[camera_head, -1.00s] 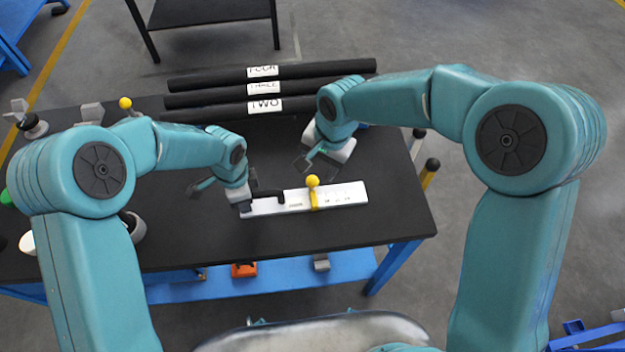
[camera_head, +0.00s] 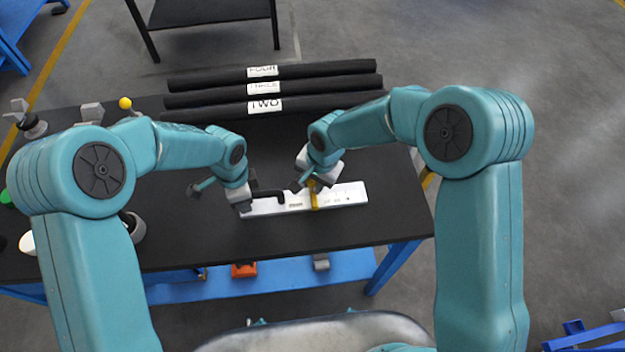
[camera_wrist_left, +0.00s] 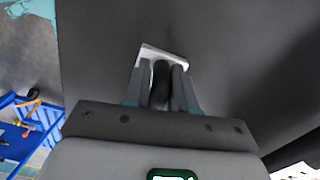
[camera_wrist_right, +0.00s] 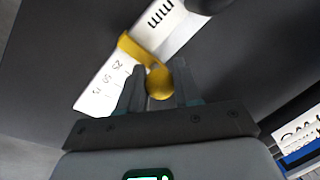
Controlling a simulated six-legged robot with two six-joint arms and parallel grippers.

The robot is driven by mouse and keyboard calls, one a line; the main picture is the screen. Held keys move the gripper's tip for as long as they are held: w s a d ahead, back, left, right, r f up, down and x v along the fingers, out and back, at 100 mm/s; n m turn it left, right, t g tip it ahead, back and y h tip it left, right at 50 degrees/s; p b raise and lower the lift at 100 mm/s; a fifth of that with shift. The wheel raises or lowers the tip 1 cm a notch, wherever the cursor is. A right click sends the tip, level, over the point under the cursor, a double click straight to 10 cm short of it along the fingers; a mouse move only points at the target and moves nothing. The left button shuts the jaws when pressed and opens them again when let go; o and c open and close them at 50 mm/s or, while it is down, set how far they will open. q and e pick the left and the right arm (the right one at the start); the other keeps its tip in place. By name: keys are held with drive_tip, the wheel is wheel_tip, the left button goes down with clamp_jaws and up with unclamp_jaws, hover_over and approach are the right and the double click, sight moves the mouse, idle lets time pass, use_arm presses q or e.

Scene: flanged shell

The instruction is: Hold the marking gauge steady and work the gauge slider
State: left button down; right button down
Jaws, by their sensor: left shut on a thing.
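The marking gauge (camera_head: 345,194) is a white bar lying on the black table, with a black handle (camera_head: 270,193) at its left part. My left gripper (camera_head: 244,207) is shut on the handle; the left wrist view shows the dark grip (camera_wrist_left: 162,86) between the fingers. The yellow gauge slider (camera_head: 314,200) sits across the bar near its middle. My right gripper (camera_head: 309,184) is over the slider, partly hiding its knob in the head view. In the right wrist view, the round yellow knob (camera_wrist_right: 159,83) lies between the open fingers (camera_wrist_right: 160,88).
Several black tubes (camera_head: 330,86) with word labels lie along the table's back. The bare black table (camera_head: 300,237) is clear in front of the gauge.

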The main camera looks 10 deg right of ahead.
drive_tip(key=d, duration=0.5)
drive_tip(key=shift+d, duration=0.1)
drive_tip(key=shift+s, duration=0.1)
drive_tip(key=c, duration=0.8)
unclamp_jaws()
drive_tip(key=shift+r, duration=0.1)
wheel_tip(320, 180, up, 12)
drive_tip(key=s+d, duration=0.1)
drive_tip(key=shift+d+f, duration=0.2)
drive_tip(key=shift+d, duration=0.15)
drive_tip(key=shift+s, duration=0.1)
